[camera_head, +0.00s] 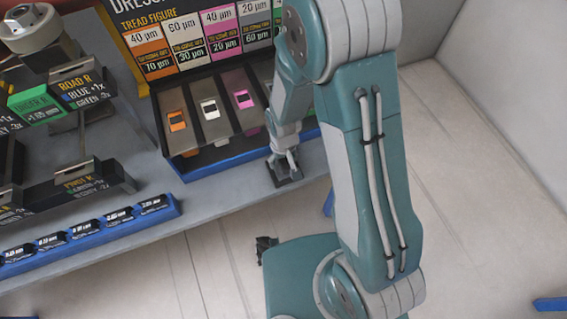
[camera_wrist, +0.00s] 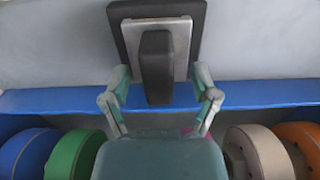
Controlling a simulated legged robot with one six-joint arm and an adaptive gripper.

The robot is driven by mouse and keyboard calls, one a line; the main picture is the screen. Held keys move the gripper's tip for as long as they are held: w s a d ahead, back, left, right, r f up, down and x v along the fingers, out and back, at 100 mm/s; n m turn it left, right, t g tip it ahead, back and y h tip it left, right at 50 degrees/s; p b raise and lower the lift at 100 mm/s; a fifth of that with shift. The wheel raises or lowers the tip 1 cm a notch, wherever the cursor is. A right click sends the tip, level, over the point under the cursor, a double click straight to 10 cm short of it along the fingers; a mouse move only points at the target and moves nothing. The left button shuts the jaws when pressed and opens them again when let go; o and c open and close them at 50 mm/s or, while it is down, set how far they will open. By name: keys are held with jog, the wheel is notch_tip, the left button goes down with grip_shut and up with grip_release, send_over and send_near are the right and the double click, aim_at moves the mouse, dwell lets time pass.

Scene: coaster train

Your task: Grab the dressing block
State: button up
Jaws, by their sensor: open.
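The dressing block (camera_wrist: 155,60) shows in the wrist view as a dark square base with a pale grey plate and a raised dark handle. It lies on the grey bench top. My gripper (camera_wrist: 162,76) is open, one finger on each side of the handle, with gaps between the fingers and the handle. In the head view, my gripper (camera_head: 287,160) points down over the dark block (camera_head: 286,178) near the bench's front edge. The gripper partly hides the block there.
A sign board (camera_head: 195,35) stands behind sloped panels with orange, white and pink marks. A blue rail (camera_wrist: 60,101) crosses the wrist view, with coloured wheels such as a green one (camera_wrist: 72,152) below it. A blue label strip (camera_head: 100,225) lies left.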

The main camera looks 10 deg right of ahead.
jog(key=shift+f, duration=0.45)
grip_shut()
